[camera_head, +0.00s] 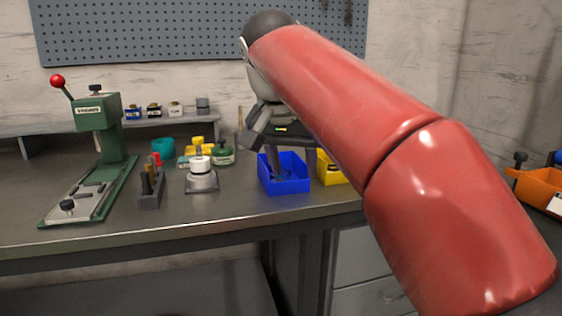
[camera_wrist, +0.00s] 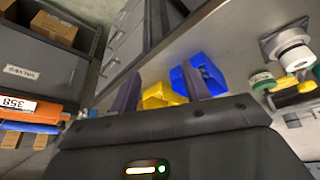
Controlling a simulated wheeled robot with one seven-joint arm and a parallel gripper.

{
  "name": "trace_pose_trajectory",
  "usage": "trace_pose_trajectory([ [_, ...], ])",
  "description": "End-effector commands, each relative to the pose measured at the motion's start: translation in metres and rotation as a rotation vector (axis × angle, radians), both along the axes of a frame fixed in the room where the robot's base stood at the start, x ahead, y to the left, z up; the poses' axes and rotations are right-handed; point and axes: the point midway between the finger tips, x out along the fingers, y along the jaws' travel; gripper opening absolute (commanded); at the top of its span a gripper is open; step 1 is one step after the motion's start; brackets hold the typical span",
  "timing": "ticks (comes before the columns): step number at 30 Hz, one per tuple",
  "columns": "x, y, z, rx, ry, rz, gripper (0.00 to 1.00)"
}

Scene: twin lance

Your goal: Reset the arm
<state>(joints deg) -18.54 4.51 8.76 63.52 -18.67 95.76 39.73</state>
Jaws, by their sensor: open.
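My red arm crosses the right half of the head view. My gripper (camera_head: 291,163) hangs from its far end over the workbench (camera_head: 240,208), fingers pointing down. One finger overlaps the blue bin (camera_head: 284,187) in the picture; I cannot tell whether its tip is inside the bin.
A green press (camera_head: 97,125) with a red knob stands at the left. A white-topped fixture (camera_head: 201,172), a black holder (camera_head: 150,187) and a green jar (camera_head: 222,153) stand left of the blue bin. An orange bin (camera_head: 538,190) is at the far right. A pegboard (camera_head: 170,40) hangs behind.

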Motion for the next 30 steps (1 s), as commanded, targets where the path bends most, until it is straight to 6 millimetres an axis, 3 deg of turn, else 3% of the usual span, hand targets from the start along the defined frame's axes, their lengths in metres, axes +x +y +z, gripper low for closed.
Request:
trace_pose_trajectory([
  [5,-0.026,-0.031,-0.023,-0.016,-0.002,0.07,0.47],
  [8,-0.049,-0.054,-0.047,-0.018,-0.005,0.124,0.47],
  [18,-0.145,-0.118,-0.173,0.008,-0.043,0.264,0.47],
  [24,-0.184,-0.131,-0.234,0.022,-0.075,0.297,0.47],
  [30,-0.195,-0.134,-0.253,0.025,-0.085,0.308,0.47],
])
